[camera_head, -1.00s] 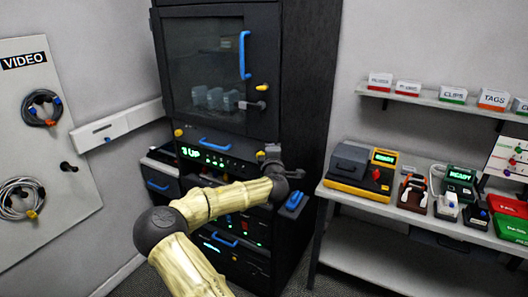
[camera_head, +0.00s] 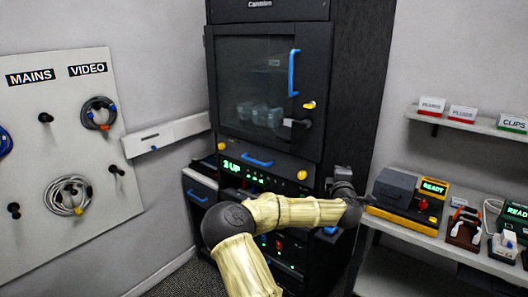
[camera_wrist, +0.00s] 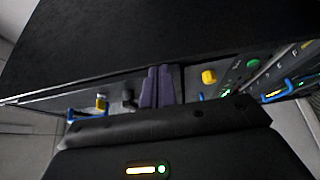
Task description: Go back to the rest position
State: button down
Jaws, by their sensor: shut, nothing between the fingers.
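My gripper (camera_head: 342,183) is at the right front edge of the tall black rack cabinet (camera_head: 352,70) in the head view, on the end of my pale arm. In the wrist view its two dark purple fingers (camera_wrist: 157,86) are together with nothing between them. They point toward the rack's front, where a yellow knob (camera_wrist: 209,76) and blue handles show. I cannot tell whether the fingers touch the rack.
The rack's glass door (camera_head: 260,85) is shut, with a blue handle. A cable board (camera_head: 60,125) with coiled cables hangs at left. A bench (camera_head: 425,240) at right holds a yellow-and-grey device (camera_head: 405,195) and other tools, beneath a label shelf (camera_head: 470,125). Floor shows at lower left.

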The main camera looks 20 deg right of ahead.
jog(key=s+d+f+m+g+h, duration=0.2)
jog(key=s+d+f+m+g, duration=0.1)
jog(key=s+f+m+g, duration=0.25)
jog(key=s+a+f+m+g+y, duration=0.2)
jog(key=s+a+f+m, duration=0.2)
jog(key=a+f+m, duration=0.25)
jog(key=s+a+g+y, duration=0.2)
jog(key=s+a, duration=0.4)
jog(key=a, duration=0.4)
jog(key=s+a+g+y+p, duration=0.1)
jog(key=s+a+y, duration=0.2)
jog(key=s+a, duration=0.3)
jog(key=s+a+g+y+p, duration=0.1)
jog(key=s+a, duration=0.5)
jog(key=a, duration=0.7)
jog(key=shift+s+a+f+g+y, duration=0.2)
jog(key=shift+a+f+g+y, duration=0.2)
jog(key=shift+g+y, duration=0.65)
